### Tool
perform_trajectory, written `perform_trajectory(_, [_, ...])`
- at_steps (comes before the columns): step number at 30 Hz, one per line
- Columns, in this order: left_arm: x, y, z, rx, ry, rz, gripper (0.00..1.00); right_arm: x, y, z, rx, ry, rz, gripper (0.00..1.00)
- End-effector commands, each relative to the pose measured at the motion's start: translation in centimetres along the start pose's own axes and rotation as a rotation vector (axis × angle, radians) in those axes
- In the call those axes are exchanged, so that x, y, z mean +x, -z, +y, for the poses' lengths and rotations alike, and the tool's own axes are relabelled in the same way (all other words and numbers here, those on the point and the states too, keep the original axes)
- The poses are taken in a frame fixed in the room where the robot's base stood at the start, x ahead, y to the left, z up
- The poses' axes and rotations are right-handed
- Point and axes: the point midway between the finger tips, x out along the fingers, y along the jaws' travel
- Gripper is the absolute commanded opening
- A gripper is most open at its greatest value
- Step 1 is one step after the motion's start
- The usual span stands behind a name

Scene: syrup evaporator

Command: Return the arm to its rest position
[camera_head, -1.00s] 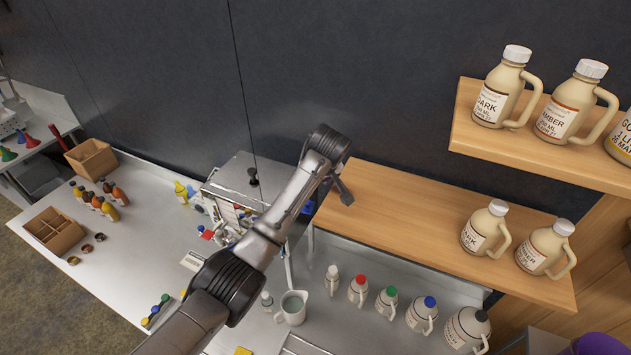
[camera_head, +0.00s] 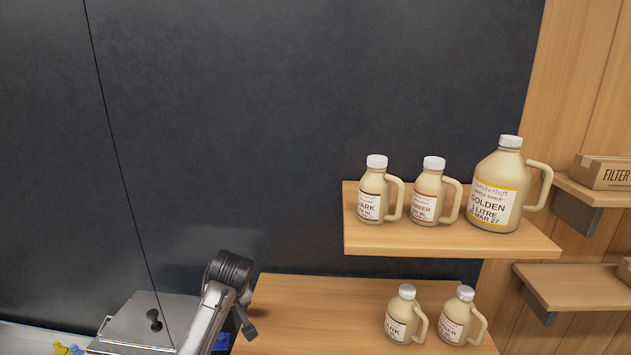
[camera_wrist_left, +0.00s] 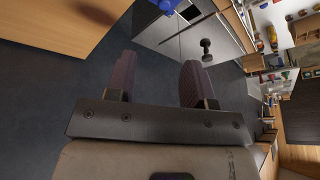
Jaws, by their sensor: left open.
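My left gripper (camera_wrist_left: 158,68) shows in the left wrist view with its two dark fingers spread apart and nothing between them. Dark wall or floor surface fills the gap behind them. In the head view my left arm rises at the bottom, left of the lower wooden shelf (camera_head: 310,318), with its black joint uppermost. My right gripper is not in view.
A metal box with a black knob (camera_head: 135,322) stands left of the arm. The upper shelf (camera_head: 450,243) holds two small jugs and a large golden-label jug (camera_head: 497,190). Two more jugs (camera_head: 402,315) stand on the lower shelf. The dark wall above is clear.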

Motion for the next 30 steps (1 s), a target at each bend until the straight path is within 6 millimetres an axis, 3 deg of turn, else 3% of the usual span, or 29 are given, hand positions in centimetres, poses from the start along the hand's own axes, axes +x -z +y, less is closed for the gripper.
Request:
perform_trajectory(5, [-4.9,1.9,1.3,0.228,-0.107,0.162,0.48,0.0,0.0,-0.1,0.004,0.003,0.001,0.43])
perform_trajectory(12, [-15.1,3.7,1.5,0.415,-0.247,0.474,0.48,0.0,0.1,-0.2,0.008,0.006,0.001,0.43])
perform_trajectory(15, [-19.3,3.3,0.6,0.473,-0.296,0.62,0.48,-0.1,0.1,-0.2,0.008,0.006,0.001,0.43])
perform_trajectory(17, [-20.6,2.2,-0.2,0.504,-0.32,0.692,0.48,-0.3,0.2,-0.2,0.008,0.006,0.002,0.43])
perform_trajectory(20, [-21.2,-0.6,-1.8,0.539,-0.356,0.781,0.48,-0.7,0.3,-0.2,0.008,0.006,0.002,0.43])
perform_trajectory(22, [-20.5,-3.3,-3.2,0.552,-0.378,0.817,0.48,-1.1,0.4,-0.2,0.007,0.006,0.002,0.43])
perform_trajectory(30, [-14.8,-14.1,-8.9,0.539,-0.427,0.765,0.48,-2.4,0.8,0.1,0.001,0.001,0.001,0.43])
